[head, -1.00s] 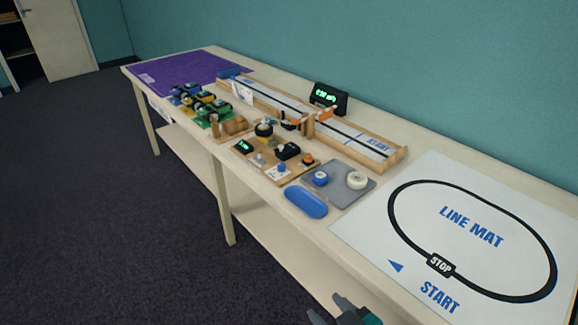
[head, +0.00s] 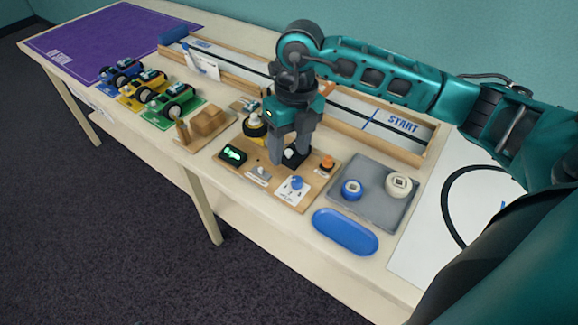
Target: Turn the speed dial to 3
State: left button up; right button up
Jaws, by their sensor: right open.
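A wooden control board (head: 232,168) lies on the table below my right arm. A blue knob (head: 296,183) sits on a white marked card near the board's front right edge; it looks like the speed dial, but its marks are too small to read. My right gripper (head: 290,158) points down with open jaws, low over a black block (head: 291,162) on the board, just behind the blue knob. The fingers partly hide the block, and I cannot tell whether they touch it. My left gripper is not in view.
The board also carries a green-lit display (head: 232,154), a grey switch (head: 262,173), an orange button (head: 327,163) and a yellow-and-black wheel (head: 254,127). A blue tray (head: 345,232) and a grey mat (head: 371,207) with two rolls lie to the right. A wooden track (head: 429,150) runs behind.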

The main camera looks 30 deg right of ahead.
aim_at(297, 179)
jog(key=shift+h, duration=0.7)
jog(key=f, duration=0.4)
jog(key=d+f, duration=0.1)
jog(key=f, duration=0.3)
jog(key=w+d+f+b, duration=0.1)
jog(key=f, duration=0.3)
jog(key=shift+d, duration=0.25)
grip_shut()
